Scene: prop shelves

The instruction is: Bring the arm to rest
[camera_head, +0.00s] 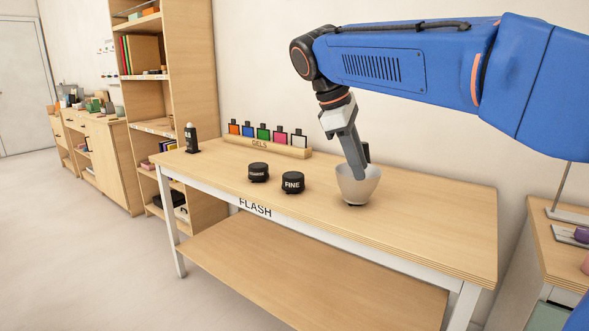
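My blue arm (405,62) reaches in from the right over the wooden table (440,235) and bends down at its wrist. My gripper (361,168) points down at a white bowl (357,189) that stands on the table. The fingertips are at the bowl's rim or just inside it. I cannot tell whether they touch the bowl, or whether the fingers are open or shut.
Black round items marked FINE (293,183) and COARSE (258,172) stand left of the bowl. A GELS rack (267,147) with several coloured cards is at the table's back edge. A black bottle-like item (191,138) stands at the left end. The table's right part is clear.

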